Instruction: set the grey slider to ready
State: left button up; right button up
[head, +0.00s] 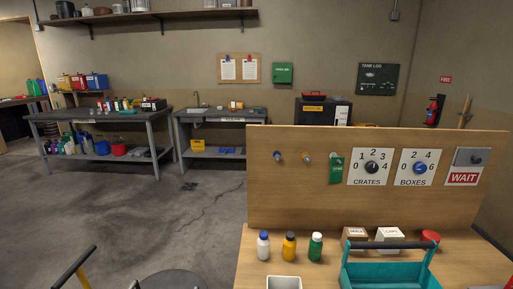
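The grey slider (465,156) is a flat plate with a dark knob, at the right end of the upright wooden panel (300,190). It sits in the upper part of its place on the panel. Just under it a white and red sign reading WAIT (463,178) is uncovered. No other word shows there. Neither of my grippers is in the head view.
Left of the slider are the BOXES dial (420,168), the CRATES dial (372,168), a green tag (336,170) and pegs. On the bench below stand three bottles (289,246), small boxes, a red-topped item and a teal caddy (390,274).

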aim_at(465, 157)
jog(key=z, duration=1.5)
